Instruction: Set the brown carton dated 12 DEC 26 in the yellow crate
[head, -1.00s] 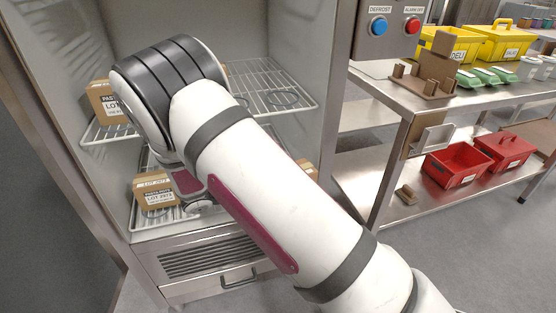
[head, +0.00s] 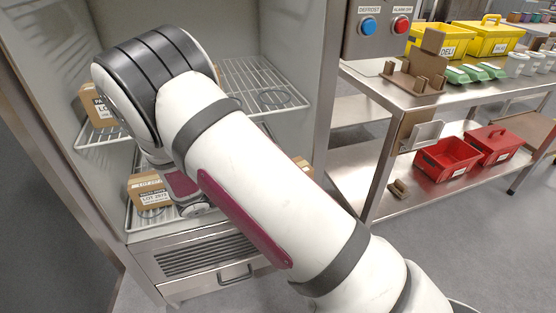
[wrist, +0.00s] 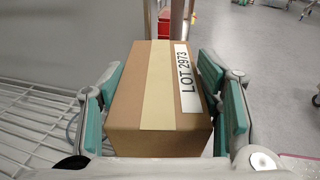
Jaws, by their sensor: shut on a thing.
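In the wrist view my gripper (wrist: 163,105) is shut on a brown carton (wrist: 130,98), its green pads along both sides. The carton has a pale tape strip and a white LOT 2973 label on top; no date is readable there. In the head view my arm hides the gripper. A brown carton corner (head: 302,165) right of the arm may be the held one. An open yellow crate (head: 455,47) marked DELI stands on the steel table at upper right, partly behind a brown fixture. A yellow box (head: 495,40) with a handled lid stands beside it.
Another carton (head: 150,191) is on the cabinet's lower rack, and one (head: 95,105) on the upper rack (head: 262,88). The cabinet's right wall separates them from the table (head: 385,88). Red open (head: 447,160) and lidded (head: 493,145) boxes are on its lower shelf.

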